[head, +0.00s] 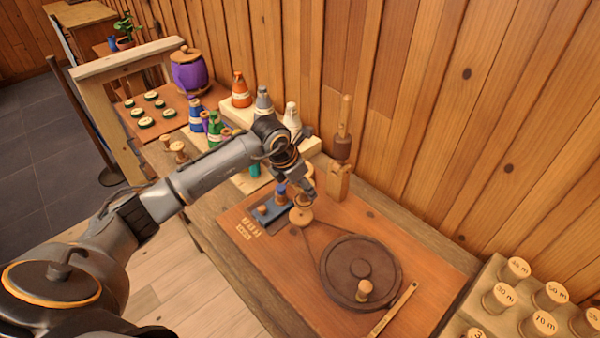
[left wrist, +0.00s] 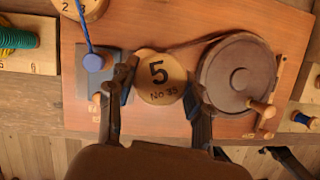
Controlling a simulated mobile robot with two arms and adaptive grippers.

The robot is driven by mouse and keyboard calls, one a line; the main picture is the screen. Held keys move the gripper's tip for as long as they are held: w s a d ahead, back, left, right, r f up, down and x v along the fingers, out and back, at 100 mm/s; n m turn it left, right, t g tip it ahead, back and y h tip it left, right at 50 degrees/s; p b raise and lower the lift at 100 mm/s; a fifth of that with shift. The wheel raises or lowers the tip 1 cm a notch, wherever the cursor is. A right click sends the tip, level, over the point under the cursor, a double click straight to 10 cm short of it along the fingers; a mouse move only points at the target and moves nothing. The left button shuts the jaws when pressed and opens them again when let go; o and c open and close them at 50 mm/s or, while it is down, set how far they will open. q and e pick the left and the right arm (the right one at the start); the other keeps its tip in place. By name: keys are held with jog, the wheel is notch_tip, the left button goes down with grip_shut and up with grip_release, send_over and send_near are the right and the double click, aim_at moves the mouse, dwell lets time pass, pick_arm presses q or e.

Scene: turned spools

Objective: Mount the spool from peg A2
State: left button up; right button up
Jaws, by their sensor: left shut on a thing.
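My left gripper (head: 302,186) is shut on a wooden spool with a round pale end. In the left wrist view the spool (left wrist: 160,82) sits between the two fingers (left wrist: 158,92), its end marked "5" and "No 35". In the head view the gripper is over the winder, beside a blue block (head: 268,211) with a blue-topped post. A wooden disc (head: 301,216) lies just below the fingers, where the belt from the dark wheel (head: 361,270) ends. I cannot tell whether the spool touches the winder's spindle. Which peg is A2 does not show. My right gripper is not in view.
A pale stepped stand (head: 246,180) with coloured thread cones is behind my left arm. A wooden post (head: 341,150) stands behind the gripper. A rack (head: 508,300) of spools marked in metres is at the right.

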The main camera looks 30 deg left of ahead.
aim_at(300, 197)
pick_arm(q)
jog(key=shift+w+a+r+n, duration=0.1)
jog(key=shift+w+a+n, duration=0.05)
jog(key=shift+a+n, duration=0.3)
jog(key=shift+w+a+n, duration=0.1)
jog(key=shift+n, duration=0.15)
jog(key=shift+y, duration=0.3)
jog(key=shift+f, duration=0.7)
jog(key=shift+f+b, duration=1.7)
jog(key=shift+f, duration=0.4)
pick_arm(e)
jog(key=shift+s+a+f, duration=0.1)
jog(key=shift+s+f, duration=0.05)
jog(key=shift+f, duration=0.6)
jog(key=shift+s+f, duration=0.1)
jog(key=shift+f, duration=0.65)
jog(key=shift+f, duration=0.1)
pick_arm(q)
jog(key=shift+f+b, duration=0.25)
jog(key=shift+b, duration=0.2)
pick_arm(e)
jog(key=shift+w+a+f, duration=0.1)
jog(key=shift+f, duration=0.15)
